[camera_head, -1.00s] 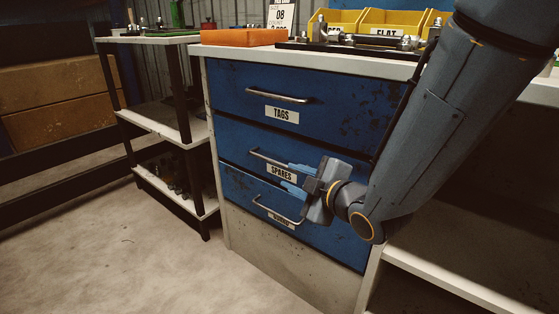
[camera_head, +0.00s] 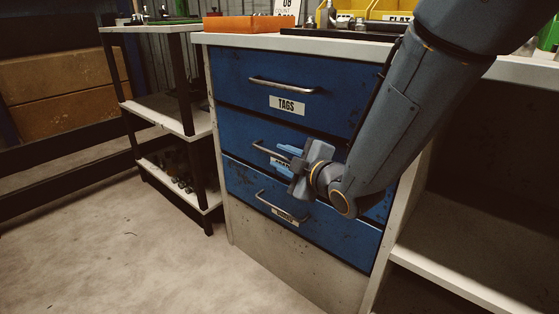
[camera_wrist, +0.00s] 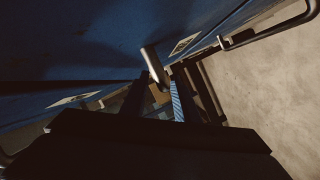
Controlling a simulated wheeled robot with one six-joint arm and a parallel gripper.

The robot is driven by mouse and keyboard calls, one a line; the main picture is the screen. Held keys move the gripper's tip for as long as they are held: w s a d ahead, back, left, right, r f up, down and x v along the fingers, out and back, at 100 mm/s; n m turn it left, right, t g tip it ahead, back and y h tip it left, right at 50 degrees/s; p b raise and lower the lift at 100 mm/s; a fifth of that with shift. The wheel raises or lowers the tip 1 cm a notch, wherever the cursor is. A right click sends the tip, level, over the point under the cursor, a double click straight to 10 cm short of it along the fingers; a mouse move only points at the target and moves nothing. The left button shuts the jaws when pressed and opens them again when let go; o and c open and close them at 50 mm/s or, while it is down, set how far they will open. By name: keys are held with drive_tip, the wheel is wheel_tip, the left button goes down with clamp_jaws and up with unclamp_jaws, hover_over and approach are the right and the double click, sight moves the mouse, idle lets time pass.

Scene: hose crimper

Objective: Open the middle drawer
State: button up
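The middle drawer (camera_head: 237,133) is the blue one between the TAGS drawer and the bottom drawer, and it looks closed. Its metal bar handle (camera_head: 264,149) shows at the left end; my gripper hides the rest and most of its label. My gripper (camera_head: 277,155) is at the handle, with its blue-tipped fingers apart, one higher and one lower. In the wrist view a metal handle piece (camera_wrist: 154,64) shows ahead, between the dark finger and the blue-striped finger (camera_wrist: 177,101). I cannot tell whether the fingers touch it.
The TAGS drawer (camera_head: 238,80) above and the bottom drawer (camera_head: 245,180) below look closed; each has a bar handle. A shelf rack (camera_head: 165,117) stands to the left. Open shelving (camera_head: 460,280) is to the right. The floor (camera_head: 130,260) in front is clear.

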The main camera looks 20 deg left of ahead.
drive_tip(key=shift+w+a+f, duration=0.1)
drive_tip(key=shift+w+a, duration=0.15)
drive_tip(key=shift+a, duration=0.3)
clamp_jaws()
drive_tip(key=shift+s, duration=0.1)
